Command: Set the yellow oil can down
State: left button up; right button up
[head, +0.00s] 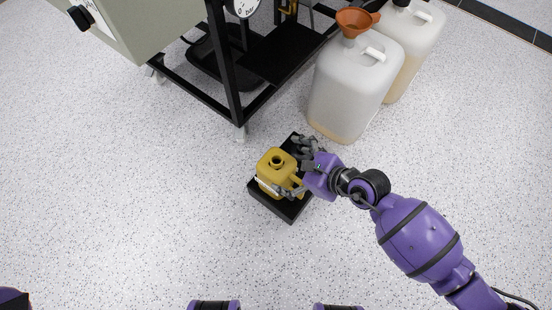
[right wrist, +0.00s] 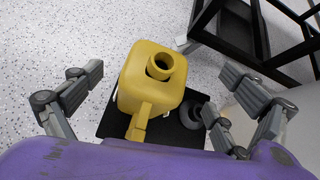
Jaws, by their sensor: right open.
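The yellow oil can (head: 272,168) stands upright on a black tray (head: 288,213) on the floor. Its round open neck faces up, and in the right wrist view the can (right wrist: 150,85) shows its handle pointing toward my gripper. My right gripper (head: 297,168) is at the can's right side in the head view. In the right wrist view the right gripper's fingers (right wrist: 166,88) are spread wide, one on each side of the can, with gaps between them and it. The left gripper does not show in either view.
A black metal frame (head: 232,80) carrying a grey-green cabinet (head: 150,25) stands behind the tray. A large white canister (head: 345,90) with an orange funnel (head: 355,20) stands close behind my right gripper, another canister (head: 412,35) beside it. The speckled floor left and in front is clear.

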jog(key=shift+p+v, duration=0.3)
jog(key=shift+v, duration=0.85)
jog(key=shift+s+d+r, duration=0.15)
jog(key=shift+d, duration=0.05)
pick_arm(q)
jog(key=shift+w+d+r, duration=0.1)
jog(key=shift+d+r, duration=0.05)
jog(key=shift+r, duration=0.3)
